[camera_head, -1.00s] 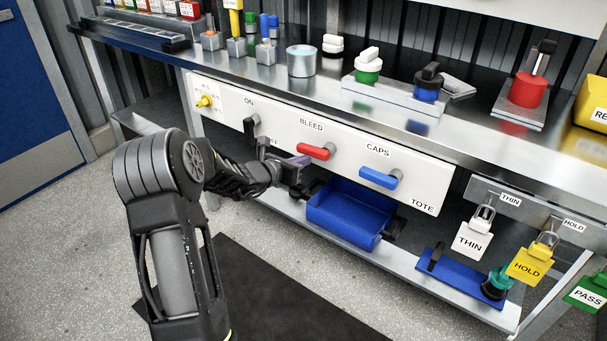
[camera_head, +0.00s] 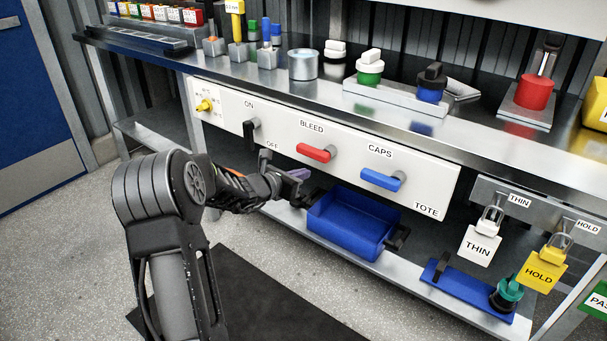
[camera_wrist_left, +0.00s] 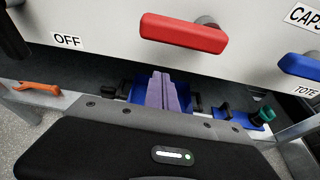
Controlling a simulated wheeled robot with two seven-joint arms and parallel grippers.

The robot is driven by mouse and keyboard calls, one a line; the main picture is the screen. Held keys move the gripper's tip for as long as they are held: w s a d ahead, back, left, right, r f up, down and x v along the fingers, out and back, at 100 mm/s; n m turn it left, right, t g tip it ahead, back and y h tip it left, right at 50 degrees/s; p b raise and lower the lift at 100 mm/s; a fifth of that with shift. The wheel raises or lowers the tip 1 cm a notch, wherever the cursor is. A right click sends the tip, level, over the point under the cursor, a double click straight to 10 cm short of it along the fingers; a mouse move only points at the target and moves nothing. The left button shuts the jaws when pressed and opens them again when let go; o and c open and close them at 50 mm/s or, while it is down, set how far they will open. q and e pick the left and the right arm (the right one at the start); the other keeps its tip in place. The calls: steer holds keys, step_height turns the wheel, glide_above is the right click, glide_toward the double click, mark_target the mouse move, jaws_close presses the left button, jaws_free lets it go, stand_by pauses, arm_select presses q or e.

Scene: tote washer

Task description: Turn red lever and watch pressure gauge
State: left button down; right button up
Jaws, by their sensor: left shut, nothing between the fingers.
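The red lever (camera_head: 314,153) sits under the BLEED label on the white panel (camera_head: 350,152), lying nearly level and pointing left from its pivot. It also shows in the left wrist view (camera_wrist_left: 184,34), above my fingers. My left gripper (camera_head: 301,174) is just below and left of the red lever, apart from it. Its purple-grey fingers, also in the left wrist view (camera_wrist_left: 163,92), are shut and empty. I cannot make out a pressure gauge in either view. My right gripper is not in view.
A black lever (camera_head: 251,131) by ON/OFF and a blue lever (camera_head: 381,180) under CAPS flank the red one. A blue bin (camera_head: 345,236) stands on the lower shelf. Hanging THIN (camera_head: 480,247) and HOLD (camera_head: 541,275) tags are at right. The bench overhangs the panel.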

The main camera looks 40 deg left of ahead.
arm_select(q)
steer(key=p+v, duration=0.1)
steer(key=v, duration=0.9)
stand_by(0.6)
